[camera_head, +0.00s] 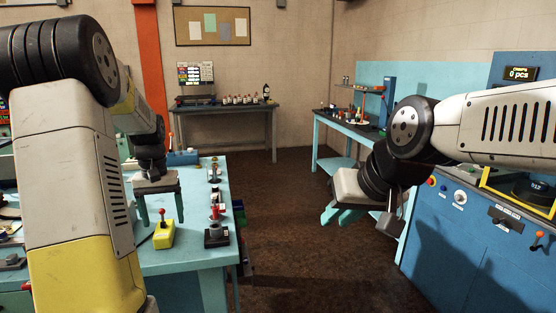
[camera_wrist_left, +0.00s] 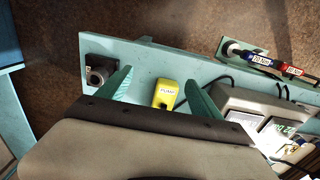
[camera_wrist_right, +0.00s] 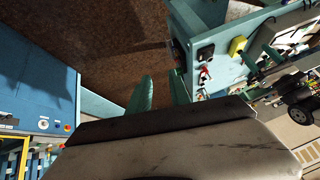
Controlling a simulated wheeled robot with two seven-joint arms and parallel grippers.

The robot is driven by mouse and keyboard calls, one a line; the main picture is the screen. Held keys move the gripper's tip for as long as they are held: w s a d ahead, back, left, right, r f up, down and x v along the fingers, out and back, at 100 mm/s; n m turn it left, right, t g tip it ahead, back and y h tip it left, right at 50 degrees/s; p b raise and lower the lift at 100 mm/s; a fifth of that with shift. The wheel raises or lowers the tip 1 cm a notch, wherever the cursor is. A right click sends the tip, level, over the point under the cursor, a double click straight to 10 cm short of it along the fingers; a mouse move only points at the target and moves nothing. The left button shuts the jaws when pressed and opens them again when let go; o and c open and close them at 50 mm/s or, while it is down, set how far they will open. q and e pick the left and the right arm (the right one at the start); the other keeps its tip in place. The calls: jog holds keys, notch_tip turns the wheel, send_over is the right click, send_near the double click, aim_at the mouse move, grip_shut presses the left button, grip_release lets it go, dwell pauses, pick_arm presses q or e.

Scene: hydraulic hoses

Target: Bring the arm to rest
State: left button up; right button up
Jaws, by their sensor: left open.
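My left gripper (camera_head: 161,215) hangs over the teal bench (camera_head: 190,257) at the left, its teal fingers pointing down. It is open with nothing between its fingers, as its own wrist view (camera_wrist_left: 160,76) shows. A yellow pump box (camera_head: 163,234) with a red-knobbed lever is on the bench just by the fingers. My right gripper (camera_head: 345,217) is out over the open floor, left of the blue cabinet (camera_head: 475,240). Its wrist view (camera_wrist_right: 162,76) shows the fingers apart, with only brown floor between them.
A dark fitting on a block (camera_head: 216,236) stands near the bench's right edge. The blue cabinet carries knobs and a yellow-framed tray (camera_head: 520,195). Back tables (camera_head: 225,107) and (camera_head: 350,128) hold bottles and small parts. The floor (camera_head: 285,215) between is clear.

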pick_arm(q)
jog(key=s+d+r+m+t, duration=0.1)
jog(key=s+d+r+t, duration=0.2)
jog(key=s+d+r, duration=0.6)
jog(key=s+d+r+m+t+h, duration=0.2)
jog(key=s+d, duration=0.6)
jog(key=s, duration=0.4)
jog(key=shift+s+d+r+t, duration=0.25)
jog(key=shift+d+r+t, duration=0.15)
jog(key=shift+t, duration=0.2)
pick_arm(e)
jog(key=s+d, duration=0.2)
jog(key=shift+s+d+f+m+h, duration=0.25)
jog(key=shift+s+d+m+h, duration=0.05)
jog(key=shift+s+d+h, duration=0.1)
